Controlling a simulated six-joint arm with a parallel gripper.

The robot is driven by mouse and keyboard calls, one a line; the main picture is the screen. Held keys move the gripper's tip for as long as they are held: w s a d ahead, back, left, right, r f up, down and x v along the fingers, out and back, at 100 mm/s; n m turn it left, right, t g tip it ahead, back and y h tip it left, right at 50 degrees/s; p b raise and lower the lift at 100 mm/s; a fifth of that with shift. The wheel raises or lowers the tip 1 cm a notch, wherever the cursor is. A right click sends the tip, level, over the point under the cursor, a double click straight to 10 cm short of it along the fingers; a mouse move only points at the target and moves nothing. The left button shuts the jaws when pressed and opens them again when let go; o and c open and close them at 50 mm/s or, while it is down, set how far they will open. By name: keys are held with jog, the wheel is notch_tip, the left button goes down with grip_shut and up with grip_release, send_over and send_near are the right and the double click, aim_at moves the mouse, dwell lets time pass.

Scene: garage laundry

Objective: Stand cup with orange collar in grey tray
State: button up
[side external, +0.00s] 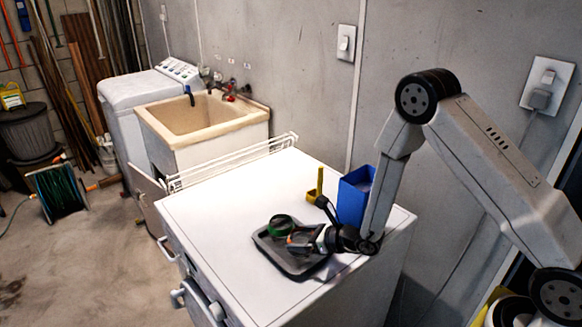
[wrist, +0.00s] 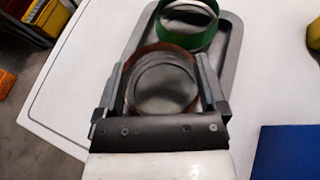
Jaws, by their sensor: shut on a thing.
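The cup with the orange collar (wrist: 163,88) is between the two fingers of my gripper (wrist: 164,70), which is shut on it. Its open top faces the wrist camera. In the side view only a bit of orange (side external: 290,240) shows beside my gripper (side external: 298,242). The grey tray (side external: 272,257) lies on the white top, and its rim also shows in the wrist view (wrist: 234,45). The held cup is over the tray's near part; whether its base touches the tray is hidden. A green-collared cup (side external: 281,225) stands in the tray, just beyond the held cup (wrist: 188,25).
A blue container (side external: 355,196) and a yellow item (side external: 316,190) stand behind the tray, near the wall. The white top (side external: 222,212) is clear to the left. A white wire rack (side external: 230,164) runs along the far edge, before the sink (side external: 203,118).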

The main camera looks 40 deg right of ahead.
jog(key=shift+f, duration=0.4)
dwell(0.4)
jog(key=o, duration=0.9)
jog(key=shift+r, duration=0.15)
jog(key=shift+r, duration=4.35)
